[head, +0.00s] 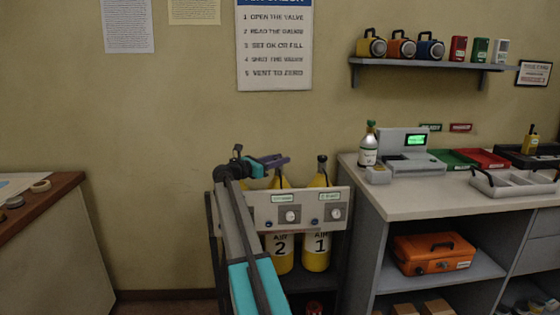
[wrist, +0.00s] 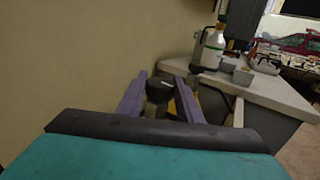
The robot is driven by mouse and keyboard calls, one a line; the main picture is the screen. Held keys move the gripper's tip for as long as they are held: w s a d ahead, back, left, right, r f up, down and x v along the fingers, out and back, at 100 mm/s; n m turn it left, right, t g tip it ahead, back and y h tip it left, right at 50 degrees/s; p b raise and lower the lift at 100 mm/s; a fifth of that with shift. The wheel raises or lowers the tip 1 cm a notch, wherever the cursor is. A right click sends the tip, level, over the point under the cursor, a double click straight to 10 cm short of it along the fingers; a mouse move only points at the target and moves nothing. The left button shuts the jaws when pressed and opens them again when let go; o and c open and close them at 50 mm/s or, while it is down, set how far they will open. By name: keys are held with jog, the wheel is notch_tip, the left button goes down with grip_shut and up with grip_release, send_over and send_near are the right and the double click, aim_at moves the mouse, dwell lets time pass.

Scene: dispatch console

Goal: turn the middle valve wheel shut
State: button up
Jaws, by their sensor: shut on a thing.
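Yellow air cylinder number 2 (head: 282,258) stands in a rack beside yellow cylinder number 1 (head: 317,258). My gripper (head: 276,161), with purple fingers, is at the top of cylinder 2. In the wrist view, the gripper (wrist: 158,97) is shut on a dark valve wheel (wrist: 158,90), with one finger on each side of it. In the head view the fingers and arm hide most of this wheel. The dark valve wheel of cylinder 1 (head: 322,158) stands free to the right.
The rack's front panel (head: 262,212) carries dials and labels. A grey counter (head: 430,196) adjoins on the right, with a bottle (head: 368,146) near its left edge. A brown-topped desk (head: 55,194) is at far left.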

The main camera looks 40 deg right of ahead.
jog(key=shift+s, duration=0.1)
jog(key=o, duration=1)
jog(key=shift+o, duration=0.2)
jog(key=shift+a, duration=0.1)
jog(key=shift+a, duration=0.15)
jog(key=w+a, duration=0.1)
jog(key=a, duration=1.2)
jog(key=shift+w, duration=0.4)
jog(key=shift+a, duration=0.1)
